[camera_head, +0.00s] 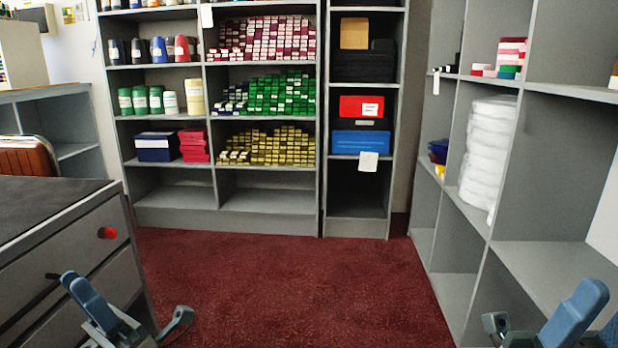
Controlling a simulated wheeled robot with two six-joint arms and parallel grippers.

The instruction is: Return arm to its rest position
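My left gripper (122,322) is at the bottom left, in front of the grey drawer unit. Its blue and grey parts show, with a grey curved part reaching out to the right over the carpet. Nothing is visibly held in it. My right gripper (540,328) is at the bottom right, in front of the right-hand shelving. Only its blue upper part and a small grey part show; the rest is cut off by the lower edge. I cannot tell whether either gripper is open or shut.
A drawer unit (75,240) with a dark top and a red knob (107,233) stands at left. Grey shelves (270,201) with spools and swatches line the back. More shelving (545,262) stands at right, holding a white stack (489,150). The red carpet (285,280) between is clear.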

